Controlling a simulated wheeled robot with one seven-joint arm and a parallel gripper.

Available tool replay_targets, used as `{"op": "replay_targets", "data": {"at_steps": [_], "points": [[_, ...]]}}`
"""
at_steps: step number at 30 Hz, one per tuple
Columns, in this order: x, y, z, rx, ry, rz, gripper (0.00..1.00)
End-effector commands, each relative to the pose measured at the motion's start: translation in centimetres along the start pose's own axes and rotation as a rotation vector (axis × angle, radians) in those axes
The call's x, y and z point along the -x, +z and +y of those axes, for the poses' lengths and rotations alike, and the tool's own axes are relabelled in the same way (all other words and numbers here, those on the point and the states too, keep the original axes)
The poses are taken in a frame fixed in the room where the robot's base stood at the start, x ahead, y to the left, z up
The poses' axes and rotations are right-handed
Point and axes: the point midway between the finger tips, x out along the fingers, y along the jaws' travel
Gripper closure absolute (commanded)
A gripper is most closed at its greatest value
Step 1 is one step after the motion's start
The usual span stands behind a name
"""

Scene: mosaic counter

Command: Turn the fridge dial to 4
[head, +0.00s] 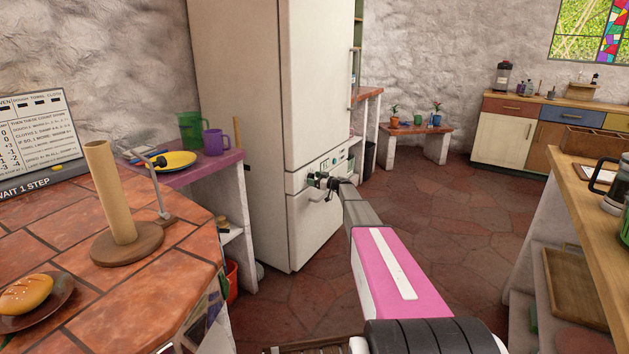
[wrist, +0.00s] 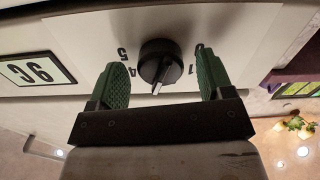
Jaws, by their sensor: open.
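The tall off-white fridge (head: 316,90) stands mid-picture in the head view, with a control panel between its upper and lower doors. The black round fridge dial (wrist: 159,62) is in the upper middle of the wrist view. The numbers around it appear upside down: 5 and 4 to its left, 1 and 0 to its right. The dial's white-marked ridge points down, between the 4 and the 1. My gripper (wrist: 163,80) is open, with one green finger on each side of the dial and a visible gap to both. In the head view, my gripper (head: 323,182) covers the dial.
A framed display (wrist: 37,70) is left of the dial in the wrist view. A purple shelf (head: 185,174) with cups and a yellow plate stands left of the fridge. A tiled counter (head: 165,262) is at near left, a wooden counter (head: 590,205) at right. Floor between is clear.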

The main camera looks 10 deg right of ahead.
Motion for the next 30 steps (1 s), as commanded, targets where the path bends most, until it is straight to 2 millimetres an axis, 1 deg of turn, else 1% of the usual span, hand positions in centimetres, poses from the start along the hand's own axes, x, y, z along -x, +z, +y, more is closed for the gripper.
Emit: {"op": "replay_targets", "data": {"at_steps": [7,8,9,12,19,23,30], "points": [[-0.12,0.0,0.0,0.0,0.001,0.0,0.26],[-0.12,0.0,0.0,0.0,0.001,0.0,0.33],[-0.11,0.0,0.0,0.0,0.001,0.0,0.46],[-0.1,0.01,0.0,0.0,0.001,0.0,0.76],[-0.08,0.02,-0.01,-0.008,0.0,0.0,0.76],[-0.08,0.02,-0.02,-0.04,0.0,0.0,0.75],[-0.06,0.03,-0.06,-0.18,0.0,-0.001,0.75]]}}
